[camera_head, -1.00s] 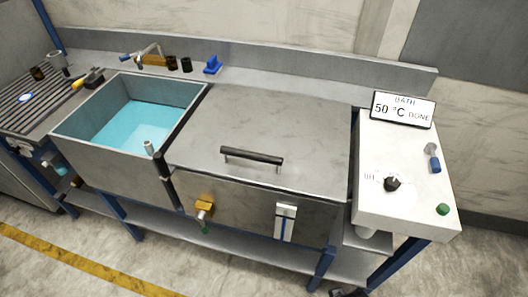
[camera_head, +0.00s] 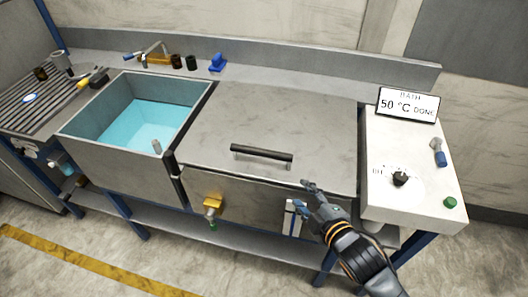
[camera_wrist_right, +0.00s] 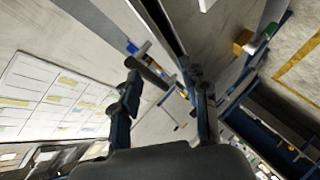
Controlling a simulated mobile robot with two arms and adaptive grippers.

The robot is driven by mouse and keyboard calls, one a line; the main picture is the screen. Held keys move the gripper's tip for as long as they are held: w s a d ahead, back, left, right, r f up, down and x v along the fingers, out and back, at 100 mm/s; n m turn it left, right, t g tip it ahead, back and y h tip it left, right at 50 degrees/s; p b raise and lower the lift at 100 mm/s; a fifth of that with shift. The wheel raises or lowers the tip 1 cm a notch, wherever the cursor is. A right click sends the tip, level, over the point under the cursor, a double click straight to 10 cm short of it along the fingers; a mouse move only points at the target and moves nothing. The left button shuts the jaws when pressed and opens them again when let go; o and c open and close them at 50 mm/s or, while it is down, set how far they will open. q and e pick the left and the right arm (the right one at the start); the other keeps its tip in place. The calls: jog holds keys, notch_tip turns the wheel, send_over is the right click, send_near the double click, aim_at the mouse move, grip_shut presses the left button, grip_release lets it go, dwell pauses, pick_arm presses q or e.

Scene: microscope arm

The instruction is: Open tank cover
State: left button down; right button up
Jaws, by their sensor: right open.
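The tank cover (camera_head: 270,118) is a flat grey metal lid, lying closed over the tank to the right of the open basin. Its dark bar handle (camera_head: 262,153) runs along the front part of the lid. My right gripper (camera_head: 303,196) is open and empty at the lid's front edge, to the right of and below the handle, apart from it. In the right wrist view the two fingers (camera_wrist_right: 163,82) are spread, with a dark bar between them that looks like the handle. My left gripper is not in view.
An open basin (camera_head: 75,137) with blue water stands left of the cover. A white control box (camera_head: 408,205) with a knob (camera_head: 400,178) and a sign (camera_head: 407,105) reading "BATH 50 °C DONE" stands right. A yellow-handled tap (camera_head: 212,203) sticks out in front.

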aim_at(268, 156)
jog(key=w+a+n+y+p, duration=0.1)
jog(key=w+a+n, duration=0.1)
jog(key=w+a, duration=0.1)
jog(key=w+a+r+n+t+y, duration=0.1)
jog(key=w+a+n, duration=0.1)
jog(key=w, duration=0.3)
jog(key=w+a+n+y+p, duration=0.1)
jog(key=w+a, duration=0.2)
jog(key=w, duration=0.2)
jog(key=shift+w+a+r+n+p, duration=0.1)
jog(key=shift+a+r+n+p, duration=0.2)
jog(key=shift+n, duration=0.1)
jog(key=shift+w+a+f, duration=0.2)
jog(key=shift+w+a, duration=0.1)
jog(key=shift+w, duration=0.3)
jog(key=shift+c, duration=0.2)
grip_shut()
